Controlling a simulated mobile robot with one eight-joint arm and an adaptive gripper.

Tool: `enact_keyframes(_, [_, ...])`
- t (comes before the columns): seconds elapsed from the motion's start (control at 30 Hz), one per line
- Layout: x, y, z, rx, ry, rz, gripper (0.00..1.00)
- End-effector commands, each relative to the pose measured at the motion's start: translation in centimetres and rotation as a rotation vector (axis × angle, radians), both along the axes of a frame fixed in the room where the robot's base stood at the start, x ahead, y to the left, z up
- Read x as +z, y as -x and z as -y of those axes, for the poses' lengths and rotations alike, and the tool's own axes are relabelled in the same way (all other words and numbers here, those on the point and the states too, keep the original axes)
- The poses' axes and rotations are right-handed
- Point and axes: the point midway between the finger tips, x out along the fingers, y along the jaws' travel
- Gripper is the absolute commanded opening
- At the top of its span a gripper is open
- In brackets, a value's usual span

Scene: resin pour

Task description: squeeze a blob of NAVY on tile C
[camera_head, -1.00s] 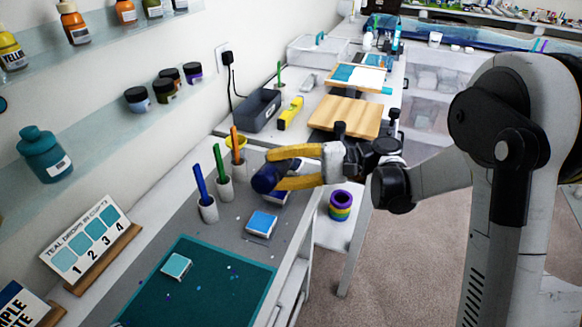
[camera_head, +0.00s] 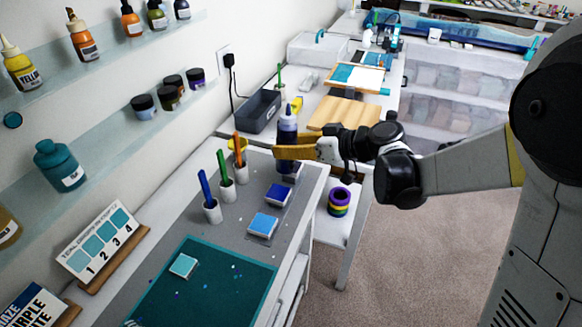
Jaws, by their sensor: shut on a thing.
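My gripper (camera_head: 284,151) is shut on a dark navy bottle (camera_head: 288,126), which stands upright in its yellow fingers above the far end of the worktop. Three tiles lie in a row: a pale teal tile (camera_head: 184,265) on the green mat, a mid-blue tile (camera_head: 263,225) on the grey surface, and a darker blue tile (camera_head: 277,194) farther back, nearest the bottle. No tile letters are readable, so I cannot tell which is C.
Several white cups with coloured sticks, including one with a blue stick (camera_head: 211,211), stand left of the tiles. A green mat (camera_head: 225,295) lies in front. A grey box (camera_head: 252,111) and wooden board (camera_head: 345,113) are behind. Paint shelves (camera_head: 100,135) line the wall.

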Motion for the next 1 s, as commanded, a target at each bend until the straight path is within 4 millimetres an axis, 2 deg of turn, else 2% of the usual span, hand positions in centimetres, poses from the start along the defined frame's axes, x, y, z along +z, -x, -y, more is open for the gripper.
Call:
enact_keyframes(0.03, [-0.6,-0.5,0.2,-0.001,0.021,0.064,0.23])
enact_keyframes(0.17, [-0.5,-1.2,0.4,0.002,0.054,0.159,0.23])
enact_keyframes(0.43, [-0.1,-1.2,0.4,0.002,0.054,0.161,0.23])
enact_keyframes(0.7, [1.8,-1.2,0.4,0.002,0.053,0.159,0.23])
enact_keyframes(0.9, [1.7,-1.2,0.4,0.002,0.053,0.159,0.23])
enact_keyframes(0.93, [1.7,-1.2,0.4,0.002,0.053,0.158,0.38])
enact_keyframes(1.0, [1.7,-1.2,0.4,0.002,0.053,0.158,0.17])
